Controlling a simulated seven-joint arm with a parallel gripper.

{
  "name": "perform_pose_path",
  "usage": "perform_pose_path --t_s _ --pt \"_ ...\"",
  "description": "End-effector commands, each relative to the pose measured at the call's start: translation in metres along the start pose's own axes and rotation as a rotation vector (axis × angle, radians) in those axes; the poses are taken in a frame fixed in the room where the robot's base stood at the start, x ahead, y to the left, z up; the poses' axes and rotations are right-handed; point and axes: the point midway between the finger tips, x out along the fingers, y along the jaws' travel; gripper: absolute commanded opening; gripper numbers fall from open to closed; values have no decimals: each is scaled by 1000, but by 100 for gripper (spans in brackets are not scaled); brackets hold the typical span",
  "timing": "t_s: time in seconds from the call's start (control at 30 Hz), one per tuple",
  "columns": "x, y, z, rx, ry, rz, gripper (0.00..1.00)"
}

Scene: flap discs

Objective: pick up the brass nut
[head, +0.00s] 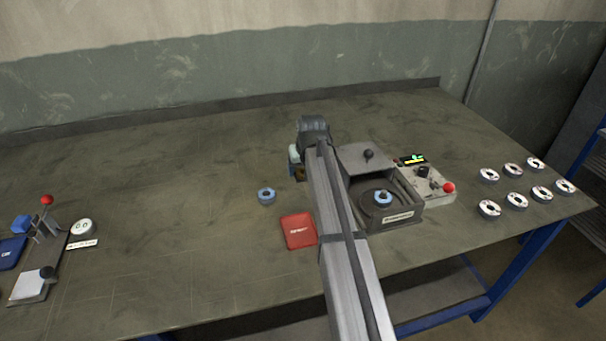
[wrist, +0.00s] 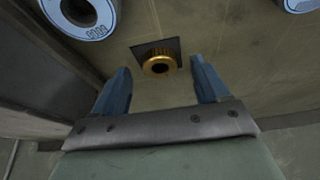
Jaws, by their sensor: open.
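The brass nut (wrist: 159,64) is a short golden ring with a dark hole. In the wrist view it sits on a small dark square pad (wrist: 171,46) on the table. My gripper (wrist: 161,76) is open, with one blue finger to the left of the nut and one to the right. The nut shows in the gap near the fingertips, and nothing is held. In the head view my gripper (head: 295,160) is low over the table, left of the grey machine and partly hidden by my arm. A small brownish patch beneath it is too small to identify surely.
The grey machine (head: 401,216) with a raised lid stands close on the right, holding a blue-labelled disc. Another blue disc (head: 267,196) and a red pad (head: 298,231) lie nearby. A control box (head: 428,186) and several white discs (head: 490,208) are farther right. The left-middle table is clear.

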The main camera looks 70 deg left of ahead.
Motion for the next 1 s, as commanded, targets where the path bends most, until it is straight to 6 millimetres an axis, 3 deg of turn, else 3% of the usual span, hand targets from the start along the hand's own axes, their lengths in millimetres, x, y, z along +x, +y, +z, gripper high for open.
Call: perform_pose_path --t_s 0.1,0.33,1.0 --pt "11 0 0 0 0 0 74" --pt "12 0 0 0 1 0 74" --pt "11 0 0 0 0 0 10"
